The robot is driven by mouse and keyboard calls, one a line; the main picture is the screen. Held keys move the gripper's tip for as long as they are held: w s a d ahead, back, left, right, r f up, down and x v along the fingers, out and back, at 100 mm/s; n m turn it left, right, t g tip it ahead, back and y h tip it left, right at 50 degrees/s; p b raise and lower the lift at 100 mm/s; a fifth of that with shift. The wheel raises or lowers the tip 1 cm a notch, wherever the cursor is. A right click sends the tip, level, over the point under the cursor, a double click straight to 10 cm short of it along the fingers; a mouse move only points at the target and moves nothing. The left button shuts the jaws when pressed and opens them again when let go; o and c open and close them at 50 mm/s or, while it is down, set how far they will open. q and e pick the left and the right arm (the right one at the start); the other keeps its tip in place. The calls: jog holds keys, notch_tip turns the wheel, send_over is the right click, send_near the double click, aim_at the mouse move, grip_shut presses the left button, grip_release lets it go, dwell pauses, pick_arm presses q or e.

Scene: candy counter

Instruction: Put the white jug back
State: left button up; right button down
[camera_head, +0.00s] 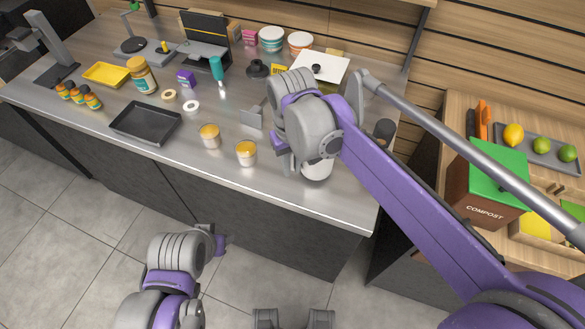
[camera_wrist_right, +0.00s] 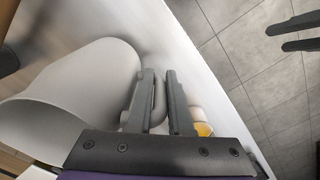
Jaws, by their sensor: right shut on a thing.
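The white jug (camera_head: 316,170) is at the counter's right front, mostly hidden under my right gripper in the head view. In the right wrist view the jug (camera_wrist_right: 75,85) fills the left side, its body beside the fingers. My right gripper (camera_wrist_right: 160,78) is shut on the jug's handle, which shows between the two fingers. I cannot tell whether the jug's base touches the counter. My left arm hangs low in front of the counter, away from the jug. Its gripper (camera_head: 221,243) shows too little to tell its state.
Two cups with yellow-orange contents (camera_head: 246,153) (camera_head: 209,136) stand left of the jug near the counter's front edge. A black tray (camera_head: 146,122) lies farther left. A white-lidded box (camera_head: 320,71) is behind my right gripper. A green-topped compost bin (camera_head: 490,185) stands right.

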jog(key=shift+f, duration=0.85)
jog(key=shift+f, duration=0.2)
jog(key=c, duration=0.8)
grip_release()
jog(key=shift+c, duration=0.2)
jog(key=shift+r, duration=0.15)
notch_tip(320, 180, up, 12)
jog(key=shift+r+p, duration=0.1)
jog(key=shift+p, duration=0.4)
